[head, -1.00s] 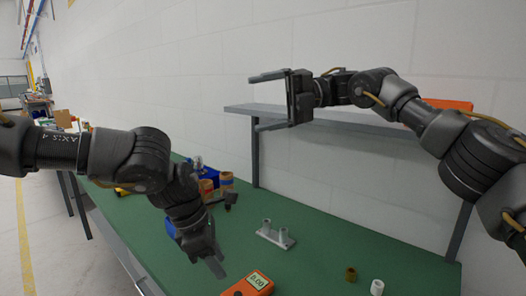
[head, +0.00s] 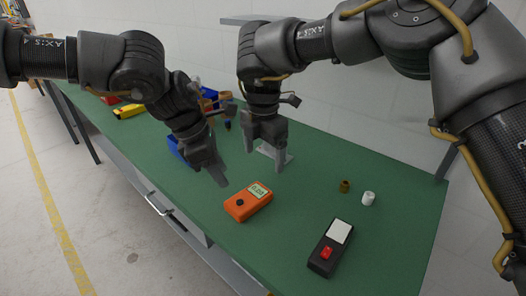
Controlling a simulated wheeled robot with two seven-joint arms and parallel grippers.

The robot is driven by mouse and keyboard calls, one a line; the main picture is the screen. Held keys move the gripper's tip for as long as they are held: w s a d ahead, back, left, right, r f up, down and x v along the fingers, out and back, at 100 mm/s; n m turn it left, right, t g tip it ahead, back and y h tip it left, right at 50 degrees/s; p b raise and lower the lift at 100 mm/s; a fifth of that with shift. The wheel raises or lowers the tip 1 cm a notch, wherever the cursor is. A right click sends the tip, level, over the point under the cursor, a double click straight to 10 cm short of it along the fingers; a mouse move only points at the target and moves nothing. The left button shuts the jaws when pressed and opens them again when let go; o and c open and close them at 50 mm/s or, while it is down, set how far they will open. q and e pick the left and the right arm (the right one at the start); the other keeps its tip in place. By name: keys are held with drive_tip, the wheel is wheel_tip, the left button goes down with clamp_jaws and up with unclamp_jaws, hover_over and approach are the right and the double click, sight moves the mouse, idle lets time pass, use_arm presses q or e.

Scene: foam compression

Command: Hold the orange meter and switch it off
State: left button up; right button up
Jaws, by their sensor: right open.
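The orange meter (head: 246,203) lies flat on the green bench, with a lit display at its far end and a dark round knob at its near end. My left gripper (head: 221,176) points down just behind and left of the meter, apart from it; I cannot tell how far its fingers are spread. My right gripper (head: 263,168) is open and empty, pointing down above the bench behind the meter. It partly hides a grey metal part with posts.
A black device (head: 329,249) with a red switch and white panel lies at the front right. A brass piece (head: 344,186) and a white cylinder (head: 368,198) stand at the right. Blue bins (head: 176,150) are behind my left gripper. The green bench (head: 300,215) is clear around the meter.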

sight(263, 187)
wheel_tip(263, 187, down, 11)
drive_tip(key=shift+a+r, duration=0.1)
drive_tip(key=shift+r, duration=0.05)
idle(0.4)
drive_tip(key=shift+c, duration=0.5)
drive_tip(key=c, duration=1)
use_arm(q)
drive_tip(key=shift+c, duration=0.5)
use_arm(e)
drive_tip(key=shift+c, duration=0.5)
use_arm(q)
clamp_jaws()
